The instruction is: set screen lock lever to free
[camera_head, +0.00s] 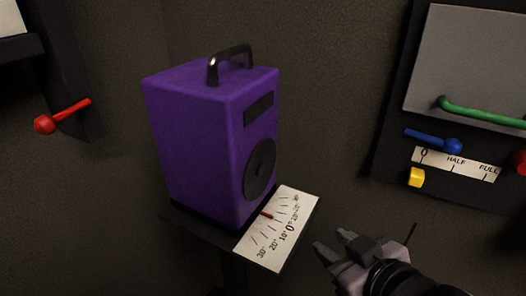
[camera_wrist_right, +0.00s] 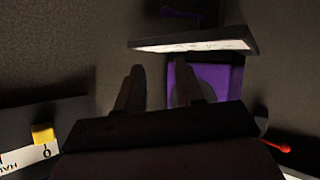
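No label for a screen lock or "free" is readable, so I cannot tell which lever is the lock. A blue lever (camera_head: 436,140) sits below a grey screen (camera_head: 470,60) on the dark right panel. A red lever (camera_head: 62,116) sticks out from a dark panel at the far left; a red lever also shows at the lower right of the right wrist view (camera_wrist_right: 278,147). My right gripper (camera_head: 335,244) is in front of and below the right panel, apart from the levers. Its fingers stand apart and empty in the right wrist view (camera_wrist_right: 158,88). My left gripper is out of view.
A purple box (camera_head: 190,130) with a black handle stands on a dark stand, by a white angle scale (camera_head: 300,206). The right panel has a green bar (camera_head: 485,113), a yellow knob (camera_head: 416,177), a 0-HALF-FULL scale (camera_head: 470,166) and a partly cut-off red knob (camera_head: 520,161).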

